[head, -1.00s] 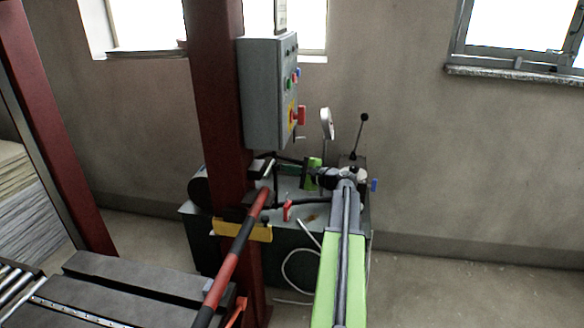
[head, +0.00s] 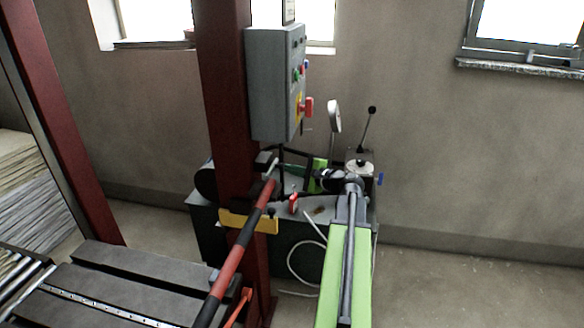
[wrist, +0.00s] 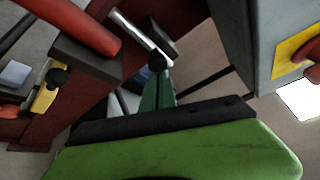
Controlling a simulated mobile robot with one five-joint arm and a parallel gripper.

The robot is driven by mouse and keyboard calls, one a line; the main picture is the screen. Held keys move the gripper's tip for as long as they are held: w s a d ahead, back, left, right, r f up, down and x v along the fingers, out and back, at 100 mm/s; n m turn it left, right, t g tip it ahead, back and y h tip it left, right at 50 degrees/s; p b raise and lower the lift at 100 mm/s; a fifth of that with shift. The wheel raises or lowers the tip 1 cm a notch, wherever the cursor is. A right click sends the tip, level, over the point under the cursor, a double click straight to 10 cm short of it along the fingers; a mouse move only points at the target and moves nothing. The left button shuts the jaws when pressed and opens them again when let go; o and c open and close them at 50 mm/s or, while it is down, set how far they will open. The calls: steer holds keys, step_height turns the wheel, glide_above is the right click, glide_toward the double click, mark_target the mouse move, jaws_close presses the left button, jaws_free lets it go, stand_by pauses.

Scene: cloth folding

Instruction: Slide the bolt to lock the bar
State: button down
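The red and black bar (head: 240,244) slopes up to the dark red post (head: 227,95). In the wrist view its red end (wrist: 78,24) lies by a dark bracket. A silver rod (wrist: 136,33), apparently the bolt, runs through a second dark bracket there. In the head view the rod (head: 272,165) is small beside the post. My gripper (head: 316,175) is right of the bar's upper end and appears apart from the rod. Its green, black-edged jaw fills the lower wrist view. The jaw gap is not clear, and nothing is visibly held.
A grey control box (head: 275,85) with a red switch hangs on the post above my gripper. A yellow bracket (head: 247,220) is fixed lower on the post. A machine cabinet (head: 209,245) with a lever stands behind my arm. Open floor (head: 470,285) lies to the right.

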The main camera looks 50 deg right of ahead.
steer(key=w+d+f+b, duration=0.2)
steer(key=d+b, duration=0.1)
steer(key=s+d+r+p, duration=0.1)
steer(key=s+p, duration=0.1)
steer(key=s, duration=0.8)
steer(key=shift+s+r+p, duration=0.25)
steer(key=shift+r+p, duration=0.05)
steer(key=shift+r, duration=0.05)
steer(key=shift+d, duration=0.1)
